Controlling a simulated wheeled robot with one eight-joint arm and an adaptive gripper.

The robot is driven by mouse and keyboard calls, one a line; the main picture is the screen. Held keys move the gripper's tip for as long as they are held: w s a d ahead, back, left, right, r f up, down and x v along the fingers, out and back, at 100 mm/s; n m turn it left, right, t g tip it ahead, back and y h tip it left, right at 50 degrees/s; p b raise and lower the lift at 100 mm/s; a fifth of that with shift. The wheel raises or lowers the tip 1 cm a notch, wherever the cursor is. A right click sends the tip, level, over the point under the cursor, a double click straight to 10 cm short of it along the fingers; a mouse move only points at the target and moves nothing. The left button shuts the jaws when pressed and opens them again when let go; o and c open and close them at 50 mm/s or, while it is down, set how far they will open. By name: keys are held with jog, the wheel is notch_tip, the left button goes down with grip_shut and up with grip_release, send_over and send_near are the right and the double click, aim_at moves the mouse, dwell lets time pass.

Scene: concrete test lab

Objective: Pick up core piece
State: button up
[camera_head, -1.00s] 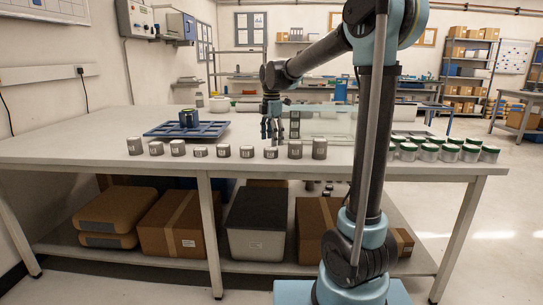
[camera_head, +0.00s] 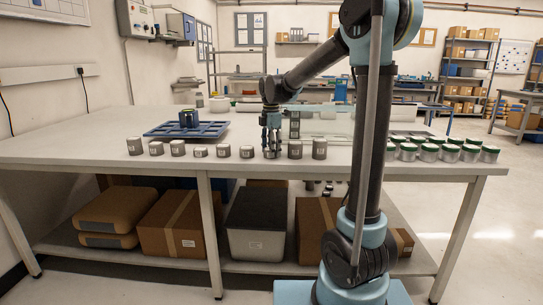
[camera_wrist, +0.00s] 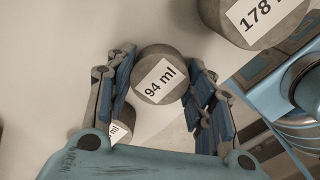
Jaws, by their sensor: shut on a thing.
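A grey cylindrical core piece with a "94 ml" label (camera_wrist: 158,75) sits between the fingers of my gripper (camera_wrist: 160,92) in the wrist view. The blue finger pads close on it from both sides. In the head view my gripper (camera_head: 271,150) points down in the row of core pieces, between a shorter piece (camera_head: 247,152) on its left and a taller one (camera_head: 295,150) on its right. The fingers largely hide the held piece there. I cannot tell whether it touches the table.
A "178 ml" piece (camera_wrist: 262,18) is close by in the wrist view. Other core pieces (camera_head: 178,148) stand along the table's front edge. A blue tray (camera_head: 160,131) lies behind them. Green-lidded jars (camera_head: 450,153) stand at right. The white table (camera_head: 80,150) is clear at left.

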notch_tip(320, 180, up, 10)
dwell(0.7)
